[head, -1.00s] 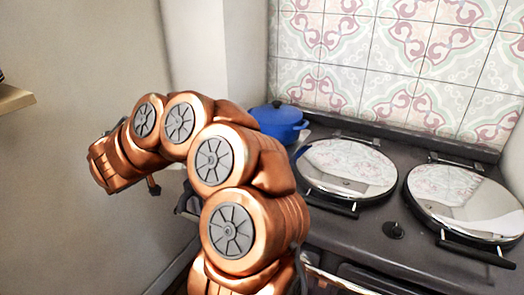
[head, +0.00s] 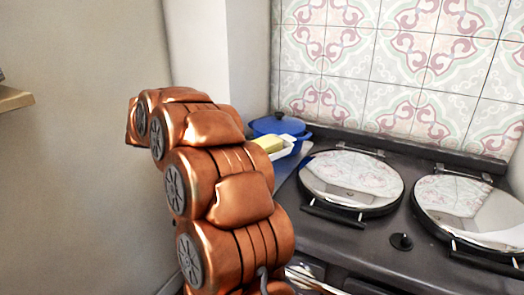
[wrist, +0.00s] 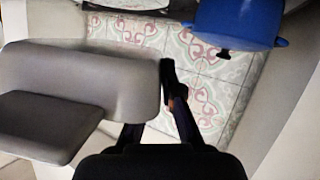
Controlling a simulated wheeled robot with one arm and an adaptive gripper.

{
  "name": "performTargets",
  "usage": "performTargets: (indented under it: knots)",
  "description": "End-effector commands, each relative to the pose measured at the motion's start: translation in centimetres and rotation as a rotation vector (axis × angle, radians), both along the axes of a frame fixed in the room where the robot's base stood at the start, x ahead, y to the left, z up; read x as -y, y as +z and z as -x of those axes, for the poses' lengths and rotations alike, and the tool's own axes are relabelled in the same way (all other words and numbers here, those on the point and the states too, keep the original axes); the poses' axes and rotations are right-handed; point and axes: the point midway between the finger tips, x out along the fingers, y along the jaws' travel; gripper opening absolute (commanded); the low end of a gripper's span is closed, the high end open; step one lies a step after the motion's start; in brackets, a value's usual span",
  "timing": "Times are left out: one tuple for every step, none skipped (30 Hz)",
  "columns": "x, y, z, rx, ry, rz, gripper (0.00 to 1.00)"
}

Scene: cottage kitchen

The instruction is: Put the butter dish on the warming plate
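The butter dish, a white tray with a yellow block of butter (head: 270,144), shows just right of my arm in the head view, in front of the blue pot. My gripper is hidden behind my arm there. In the wrist view, which looks upside down, the dish (wrist: 90,70) is a large grey rounded shape in shadow. My gripper (wrist: 168,80) has a dark finger against its edge and appears shut on it. A flat blue-grey surface (head: 291,176) at the stove's left end may be the warming plate; my arm hides part of it.
The blue lidded pot (head: 281,124) stands at the stove's back left corner, close behind the dish. It also shows in the wrist view (wrist: 238,22). Two round chrome lids (head: 350,178) (head: 470,208) cover the stove top. A tiled wall rises behind.

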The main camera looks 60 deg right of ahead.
Motion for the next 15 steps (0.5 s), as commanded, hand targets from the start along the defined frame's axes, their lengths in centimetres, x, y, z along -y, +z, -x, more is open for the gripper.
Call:
performTargets:
  knots:
    - [0.5, 0.1, -0.3, -0.001, -0.002, -0.001, 0.0]
    - [0.9, 0.1, -0.5, -0.001, -0.002, -0.001, 0.0]
    - [1.4, 0.1, -0.8, -0.002, 0.0, 0.0, 0.0]
    - [1.8, 0.1, -1.0, -0.003, -0.001, 0.0, 0.0]
    - [2.2, 0.0, -1.2, -0.002, 0.0, -0.001, 0.0]
    - [2.8, 0.0, -1.6, -0.002, 0.0, 0.0, 0.0]
    - [3.2, -0.1, -1.8, -0.001, -0.001, 0.0, 0.0]
    - [3.6, -0.1, -2.0, -0.001, -0.002, -0.001, 0.0]
    - [4.1, -0.1, -2.2, 0.0, -0.002, 0.001, 0.0]
    - [4.5, -0.1, -2.4, -0.002, -0.001, 0.002, 0.0]
    - [4.8, -0.2, -2.7, -0.002, 0.0, 0.001, 0.0]
    - [5.3, -0.3, -3.0, -0.002, 0.0, 0.0, 0.0]
    - [5.7, -0.3, -3.2, -0.004, 0.0, 0.0, 0.0]
    - [6.0, -0.4, -3.3, -0.004, -0.002, 0.001, 0.0]
    - [6.6, -0.4, -3.6, -0.002, -0.003, 0.001, 0.0]
